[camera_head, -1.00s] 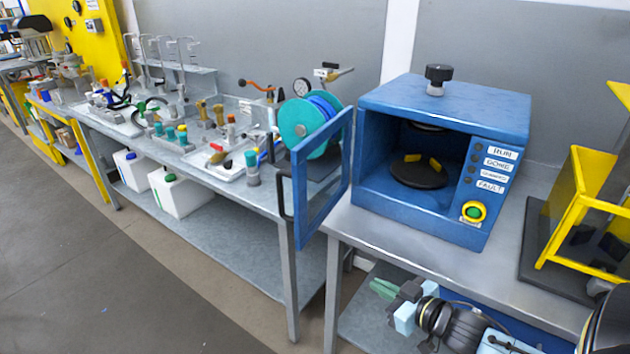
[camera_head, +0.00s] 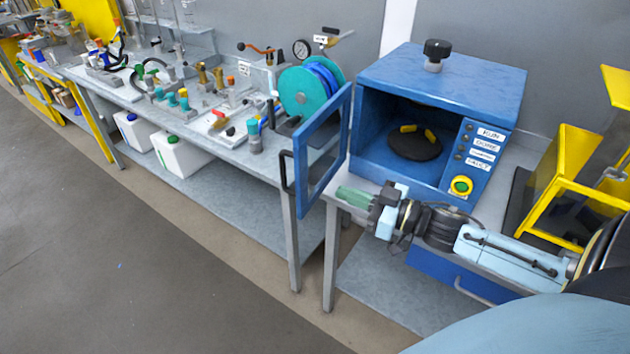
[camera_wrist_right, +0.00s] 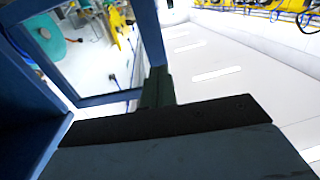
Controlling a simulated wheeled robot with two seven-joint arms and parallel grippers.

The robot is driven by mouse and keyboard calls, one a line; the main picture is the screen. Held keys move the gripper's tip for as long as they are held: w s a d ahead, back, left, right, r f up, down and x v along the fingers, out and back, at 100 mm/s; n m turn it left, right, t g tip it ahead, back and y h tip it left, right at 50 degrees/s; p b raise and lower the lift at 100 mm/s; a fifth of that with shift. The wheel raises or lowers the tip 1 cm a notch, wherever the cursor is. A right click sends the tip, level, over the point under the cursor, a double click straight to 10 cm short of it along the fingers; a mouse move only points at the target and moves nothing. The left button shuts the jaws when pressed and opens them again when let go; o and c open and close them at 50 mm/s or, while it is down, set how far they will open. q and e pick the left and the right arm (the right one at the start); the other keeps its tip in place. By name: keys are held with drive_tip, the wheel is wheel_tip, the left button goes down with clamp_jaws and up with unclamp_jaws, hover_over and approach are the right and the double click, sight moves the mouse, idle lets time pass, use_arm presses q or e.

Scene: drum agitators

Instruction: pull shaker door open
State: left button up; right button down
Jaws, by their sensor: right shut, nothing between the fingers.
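The blue shaker (camera_head: 445,80) stands on the right-hand bench with its front open. Its framed door (camera_head: 324,155) is swung wide out to the left, with a dark handle (camera_head: 287,170) on its outer face. My right gripper (camera_head: 345,194) has green fingers, shut and empty, just right of the door's lower part and in front of the shaker. In the right wrist view the shut fingers (camera_wrist_right: 158,88) appear close to the blue door frame (camera_wrist_right: 150,35); I cannot tell whether they touch. My left gripper is not in view.
Inside the shaker is a dark round plate (camera_head: 414,145) with yellow clamps. A yellow frame (camera_head: 575,190) stands to the right. A teal reel (camera_head: 305,90) is behind the door on the left bench (camera_head: 225,150). The floor in front is clear.

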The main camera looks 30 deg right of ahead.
sight(302, 178)
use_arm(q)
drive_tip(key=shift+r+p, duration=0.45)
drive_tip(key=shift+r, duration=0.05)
use_arm(e)
drive_tip(key=x, duration=0.8)
